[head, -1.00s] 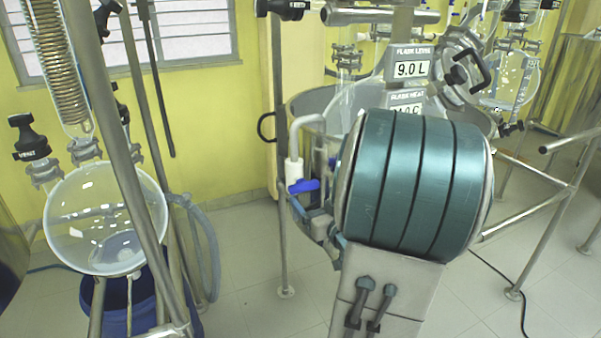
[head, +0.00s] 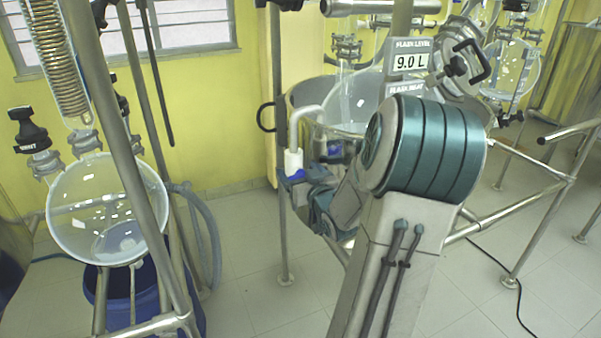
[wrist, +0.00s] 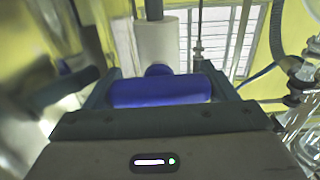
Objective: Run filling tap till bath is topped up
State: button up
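The filling tap is a white body (head: 293,160) with a grey curved spout over the bath rim. Its blue lever (wrist: 160,91) lies crosswise in front of my gripper in the wrist view, filling the gap between the fingers. My gripper (wrist: 160,80) has its fingers wide apart, one near each end of the lever; I cannot tell whether they touch it. In the head view my gripper (head: 308,178) is at the tap and hides most of the lever. The bath (head: 300,98) is a round metal vessel around a glass flask (head: 358,103). Its water level is not clear.
The display (head: 411,61) reads FLASK LEVEL 9.0 L; the lower display is mostly covered by my arm. A steel post (head: 278,220) stands left of the tap. A round glass vessel (head: 105,210) on a frame is at the left.

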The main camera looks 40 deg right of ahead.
jog(key=c, duration=0.4)
jog(key=shift+f+n+b, duration=0.1)
jog(key=shift+n+b, duration=0.2)
jog(key=shift+b, duration=0.1)
jog(key=n+b, duration=0.2)
jog(key=b, duration=0.1)
jog(key=shift+a+f+b, duration=0.1)
jog(key=shift+f+b, duration=0.05)
jog(key=shift+b, duration=0.2)
jog(key=n+b, duration=0.3)
jog(key=shift+b, duration=0.4)
jog(key=shift+r+n, duration=0.2)
jog(key=shift+n, duration=0.1)
jog(key=o, duration=0.7)
